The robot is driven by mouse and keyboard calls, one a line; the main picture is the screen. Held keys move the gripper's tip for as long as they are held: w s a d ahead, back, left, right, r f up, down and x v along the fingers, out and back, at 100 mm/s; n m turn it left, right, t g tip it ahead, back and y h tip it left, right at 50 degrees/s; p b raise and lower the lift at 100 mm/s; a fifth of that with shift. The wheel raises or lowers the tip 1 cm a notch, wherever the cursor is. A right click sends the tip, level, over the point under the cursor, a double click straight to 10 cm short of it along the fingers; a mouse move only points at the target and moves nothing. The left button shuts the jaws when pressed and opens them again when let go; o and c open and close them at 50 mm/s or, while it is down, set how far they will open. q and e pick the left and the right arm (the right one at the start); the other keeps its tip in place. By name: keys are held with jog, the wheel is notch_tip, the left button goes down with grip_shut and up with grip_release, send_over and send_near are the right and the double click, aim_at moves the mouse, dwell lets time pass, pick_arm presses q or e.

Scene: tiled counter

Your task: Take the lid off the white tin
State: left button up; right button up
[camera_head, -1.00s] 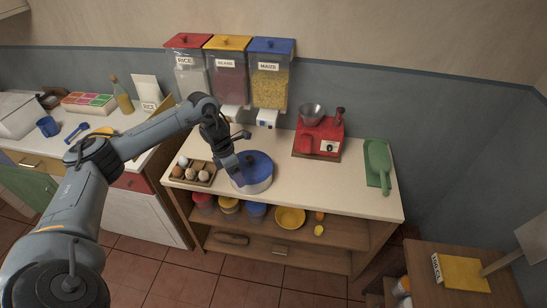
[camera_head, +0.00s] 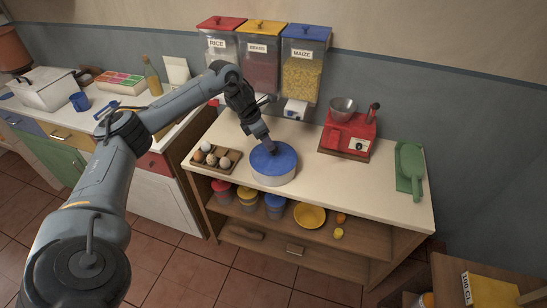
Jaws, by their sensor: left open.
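The white tin (camera_head: 273,181) stands on the cream counter with its blue lid (camera_head: 283,163) on top. My left gripper (camera_head: 268,145) points down over the back part of the lid, near the lid's middle. It is open, and its fingertips are small and dark; whether they touch the lid or its knob I cannot tell. The lid's knob is hidden behind the gripper. My right gripper is not in view.
An egg tray (camera_head: 215,158) sits close to the left of the tin. A red scale (camera_head: 347,134) with a metal bowl and a green scoop (camera_head: 411,171) stand to the right. Dispensers (camera_head: 301,70) hang behind. The counter right of the tin is clear.

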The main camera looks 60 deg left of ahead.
aim_at(273, 153)
pick_arm(q)
jog(key=shift+w+x, duration=0.1)
jog(key=shift+x, duration=1.2)
jog(key=shift+w+x, duration=0.15)
jog(key=shift+x, duration=1.15)
jog(key=shift+a+r, duration=0.1)
jog(key=shift+a, duration=0.05)
grip_shut()
